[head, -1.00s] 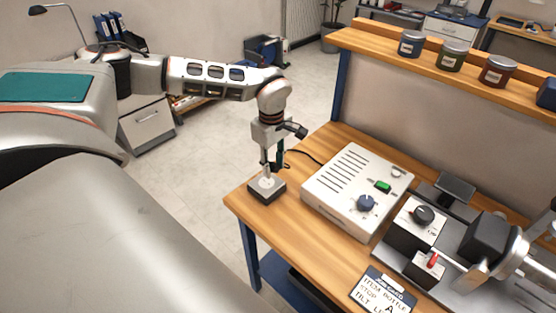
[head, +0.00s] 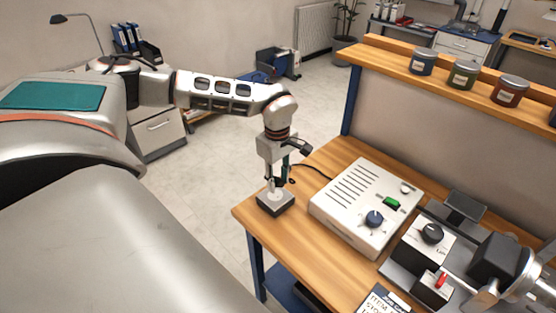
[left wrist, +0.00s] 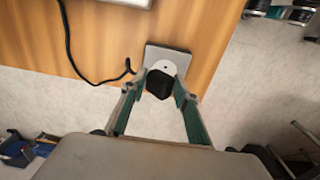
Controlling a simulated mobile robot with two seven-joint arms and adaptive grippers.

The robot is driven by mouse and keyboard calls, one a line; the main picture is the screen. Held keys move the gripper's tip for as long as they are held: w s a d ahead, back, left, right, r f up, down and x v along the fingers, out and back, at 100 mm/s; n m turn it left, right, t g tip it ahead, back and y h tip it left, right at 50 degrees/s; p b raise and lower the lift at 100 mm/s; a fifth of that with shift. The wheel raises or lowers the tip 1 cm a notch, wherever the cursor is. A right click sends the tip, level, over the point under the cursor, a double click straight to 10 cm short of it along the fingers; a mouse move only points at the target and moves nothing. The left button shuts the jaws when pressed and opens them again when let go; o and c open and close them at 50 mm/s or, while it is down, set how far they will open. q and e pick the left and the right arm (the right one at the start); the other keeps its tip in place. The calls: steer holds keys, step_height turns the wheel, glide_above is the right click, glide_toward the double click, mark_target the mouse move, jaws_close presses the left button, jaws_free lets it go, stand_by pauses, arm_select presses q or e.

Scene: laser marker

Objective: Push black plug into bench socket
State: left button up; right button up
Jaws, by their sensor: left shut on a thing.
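My left gripper (head: 279,178) points down over the bench socket (head: 275,204), a dark block with a pale top at the bench's near-left corner. In the left wrist view the gripper (left wrist: 157,88) is shut on the black plug (left wrist: 160,84), a dark blunt body between the fingertips. The plug overlaps the pale round face (left wrist: 166,67) of the socket plate (left wrist: 181,58). I cannot tell how deep the plug sits, or whether it touches the socket. The plug is mostly hidden by the fingers in the head view.
A white box (head: 345,190) with a blue knob and green switch stands right of the socket. A black cable (left wrist: 69,45) lies on the wooden bench (head: 330,155). Jars (head: 463,75) line the shelf.

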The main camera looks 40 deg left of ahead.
mark_target(277, 195)
arm_select(q)
steer(key=shift+f+b, duration=0.45)
steer(key=shift+f, duration=1.15)
stand_by(0.4)
steer(key=shift+s+f, duration=0.25)
steer(key=shift+f, duration=0.1)
stand_by(0.6)
